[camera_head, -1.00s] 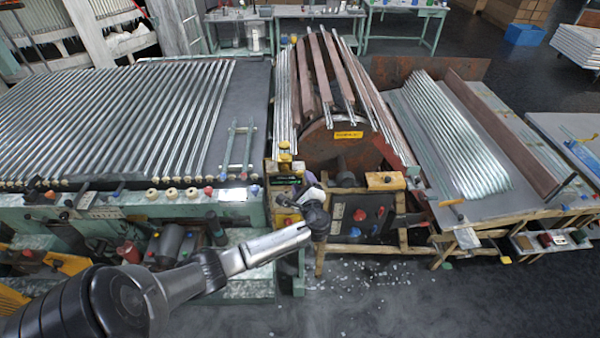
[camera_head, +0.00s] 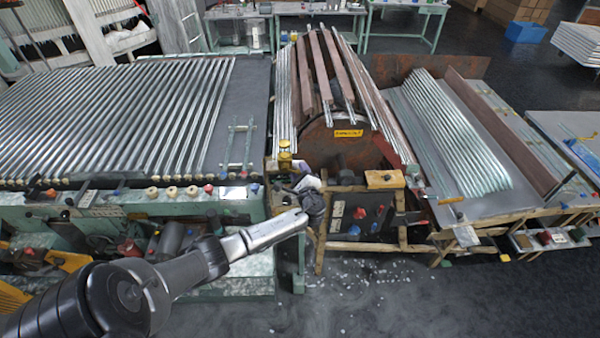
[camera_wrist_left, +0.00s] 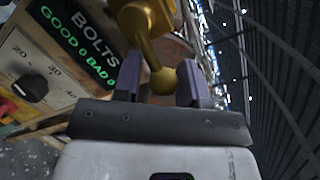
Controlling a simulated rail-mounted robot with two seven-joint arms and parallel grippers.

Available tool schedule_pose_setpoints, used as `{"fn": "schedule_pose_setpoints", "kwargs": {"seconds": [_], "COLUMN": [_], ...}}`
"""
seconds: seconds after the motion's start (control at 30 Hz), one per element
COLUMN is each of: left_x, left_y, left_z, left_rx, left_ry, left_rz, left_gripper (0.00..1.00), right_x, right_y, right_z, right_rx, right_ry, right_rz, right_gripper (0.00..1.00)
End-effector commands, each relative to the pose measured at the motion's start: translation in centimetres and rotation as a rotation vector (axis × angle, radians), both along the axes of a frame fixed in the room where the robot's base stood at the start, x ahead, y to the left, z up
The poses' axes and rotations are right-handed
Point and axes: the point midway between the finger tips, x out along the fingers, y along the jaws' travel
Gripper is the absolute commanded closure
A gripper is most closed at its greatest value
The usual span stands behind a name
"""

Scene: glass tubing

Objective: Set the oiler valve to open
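The oiler valve shows in the left wrist view as a brass-yellow body (camera_wrist_left: 146,18) with a lever ending in a ball knob (camera_wrist_left: 163,81). My left gripper (camera_wrist_left: 159,66) has one finger on each side of the knob. The knob lies close to the right-hand finger, with a small gap at the left-hand one, so the fingers look open around it. In the head view, my left gripper (camera_head: 310,187) is beside the machine's front corner; the knob cannot be made out there. My right gripper is not in view.
A counter panel reading BOLTS, GOOD and BAD (camera_wrist_left: 80,38) and a black dial (camera_wrist_left: 30,88) sit left of the gripper in the wrist view. The rusty drum (camera_head: 340,150) with tubes stands behind. A wooden-framed control panel (camera_head: 360,215) is at right. Glass shards litter the floor.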

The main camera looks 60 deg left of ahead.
Motion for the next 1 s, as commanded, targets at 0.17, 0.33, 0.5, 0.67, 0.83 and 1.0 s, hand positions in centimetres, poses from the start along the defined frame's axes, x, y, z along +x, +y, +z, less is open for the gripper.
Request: {"fn": "schedule_pose_setpoints", "kwargs": {"seconds": [0.17, 0.33, 0.5, 0.67, 0.83, 1.0], "left_x": [0.0, 0.0, 0.0, 0.0, 0.0, -0.2], "left_y": [0.0, 0.0, 0.0, -0.1, 0.0, 0.1], "left_z": [0.0, 0.1, 0.2, 0.5, 1.2, 2.0], "left_rx": [0.000, 0.001, -0.007, -0.039, -0.100, -0.177], "left_ry": [0.000, 0.000, -0.018, -0.077, -0.191, -0.332], "left_rz": [0.000, -0.001, 0.000, 0.000, 0.000, 0.000], "left_gripper": [0.79, 0.89, 0.89, 0.89, 0.89, 0.89], "right_x": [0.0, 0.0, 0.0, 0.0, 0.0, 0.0], "right_y": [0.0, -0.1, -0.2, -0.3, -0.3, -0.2], "right_z": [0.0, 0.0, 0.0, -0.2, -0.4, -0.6], "right_rx": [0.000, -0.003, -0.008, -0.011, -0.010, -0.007], "right_ry": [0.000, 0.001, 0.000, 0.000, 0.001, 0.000], "right_rz": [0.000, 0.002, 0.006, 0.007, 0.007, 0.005], "right_gripper": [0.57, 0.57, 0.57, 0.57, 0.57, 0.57]}}
